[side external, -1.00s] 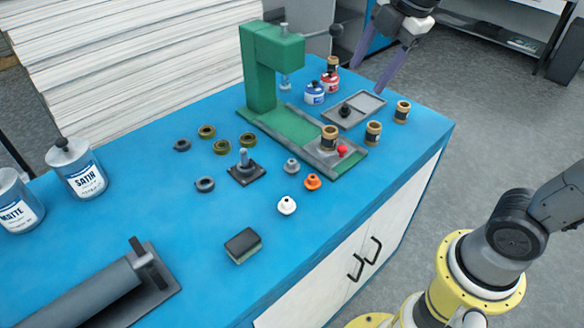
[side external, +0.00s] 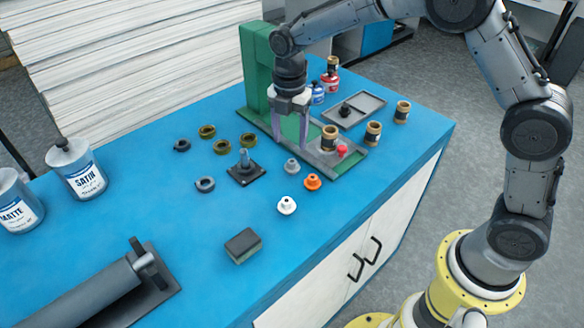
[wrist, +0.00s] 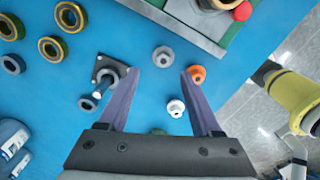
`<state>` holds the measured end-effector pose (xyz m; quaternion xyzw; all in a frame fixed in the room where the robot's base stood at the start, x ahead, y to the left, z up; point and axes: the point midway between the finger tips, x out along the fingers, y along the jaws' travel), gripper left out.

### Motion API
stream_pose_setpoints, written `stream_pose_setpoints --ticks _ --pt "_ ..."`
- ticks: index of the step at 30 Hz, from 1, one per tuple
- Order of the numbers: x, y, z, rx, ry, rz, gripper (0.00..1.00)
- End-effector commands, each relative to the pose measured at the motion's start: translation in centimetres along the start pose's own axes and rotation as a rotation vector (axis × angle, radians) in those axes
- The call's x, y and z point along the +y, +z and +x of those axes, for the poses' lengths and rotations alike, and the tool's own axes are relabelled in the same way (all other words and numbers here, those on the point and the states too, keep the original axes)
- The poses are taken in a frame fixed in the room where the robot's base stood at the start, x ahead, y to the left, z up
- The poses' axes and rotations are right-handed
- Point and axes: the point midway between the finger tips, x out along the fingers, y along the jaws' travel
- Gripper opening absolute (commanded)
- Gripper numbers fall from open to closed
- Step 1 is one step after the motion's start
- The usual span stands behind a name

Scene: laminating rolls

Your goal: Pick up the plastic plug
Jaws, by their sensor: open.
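Three small flanged plugs sit on the blue table: a grey one (side external: 291,166), an orange one (side external: 313,182) and a white one (side external: 287,205). I cannot tell which is the plastic plug. My gripper (side external: 290,143) is open and empty, pointing down above the table near the grey plug. In the wrist view, the grey plug (wrist: 163,56) lies just beyond and between my fingertips (wrist: 160,72). The white plug (wrist: 176,107) shows between the fingers, nearer the palm. The orange plug (wrist: 196,74) is beside the right fingertip, partly covered by it.
A black square base with a post (side external: 245,170) stands left of the plugs. The green press (side external: 262,75) and its base, with a bronze bushing (side external: 329,138) and red ball (side external: 342,150), are close behind. Several rings lie left. A dark block (side external: 243,245) lies in front.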

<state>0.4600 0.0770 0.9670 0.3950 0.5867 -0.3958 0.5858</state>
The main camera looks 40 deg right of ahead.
Motion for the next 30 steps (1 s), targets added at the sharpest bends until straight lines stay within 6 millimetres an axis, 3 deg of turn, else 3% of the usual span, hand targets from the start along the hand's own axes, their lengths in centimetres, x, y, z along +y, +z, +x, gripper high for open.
stream_pose_setpoints --ticks 3,11,21,30 --pt "-0.1 0.0 1.9 0.001 -0.003 0.001 0.66" --pt "-0.1 0.0 3.7 0.0 -0.001 0.001 0.66" --pt "-0.6 -0.1 8.0 0.0 0.0 0.001 0.66" --pt "-0.6 -0.1 8.4 0.0 0.002 0.001 0.66"
